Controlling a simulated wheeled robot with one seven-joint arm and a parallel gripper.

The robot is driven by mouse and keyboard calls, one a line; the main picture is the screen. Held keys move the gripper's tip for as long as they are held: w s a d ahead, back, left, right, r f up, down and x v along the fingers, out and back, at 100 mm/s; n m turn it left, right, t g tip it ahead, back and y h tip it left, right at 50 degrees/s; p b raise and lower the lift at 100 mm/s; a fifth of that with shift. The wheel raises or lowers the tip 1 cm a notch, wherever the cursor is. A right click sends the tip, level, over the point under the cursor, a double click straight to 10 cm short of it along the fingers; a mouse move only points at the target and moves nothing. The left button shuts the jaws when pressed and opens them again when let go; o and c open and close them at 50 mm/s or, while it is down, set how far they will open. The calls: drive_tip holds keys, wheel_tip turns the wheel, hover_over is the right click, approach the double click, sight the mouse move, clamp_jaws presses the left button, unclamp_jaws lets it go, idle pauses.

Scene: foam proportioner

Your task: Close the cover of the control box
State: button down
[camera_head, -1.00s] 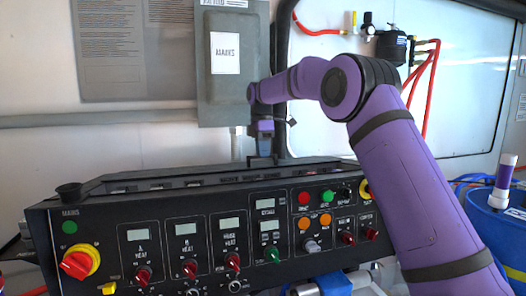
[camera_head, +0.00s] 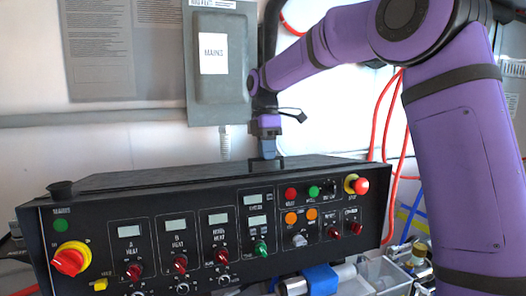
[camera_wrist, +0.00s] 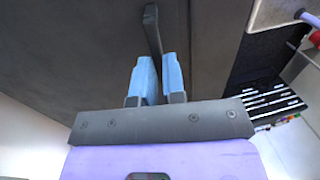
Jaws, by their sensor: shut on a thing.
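The control box (camera_head: 215,240) is a long black console with knobs, lamps and small displays on its sloped front. Its black cover (camera_head: 150,178) lies along the top, low and close to the front panel's upper edge; I see no clear gap there. My gripper (camera_head: 268,155) points down at the cover's middle. In the wrist view, my gripper's blue fingers (camera_wrist: 158,70) are shut on a thin dark handle (camera_wrist: 152,28) that stands up from the cover's dark surface (camera_wrist: 70,50). The fingers partly hide the handle.
A grey mains box (camera_head: 220,100) hangs on the wall behind, close to my arm. Red hoses (camera_head: 390,130) run down at the right. A red emergency button (camera_head: 360,186) is at the panel's right end. Pipes and a clear bin (camera_head: 385,275) sit at lower right.

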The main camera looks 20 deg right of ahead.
drive_tip(key=shift+s, duration=0.25)
drive_tip(key=c, duration=1.2)
unclamp_jaws()
drive_tip(key=shift+s+r, duration=0.1)
drive_tip(key=shift+s, duration=0.05)
drive_tip(key=shift+r, duration=0.1)
wheel_tip(320, 180, up, 10)
drive_tip(key=w, duration=0.2)
drive_tip(key=shift+r, duration=0.15)
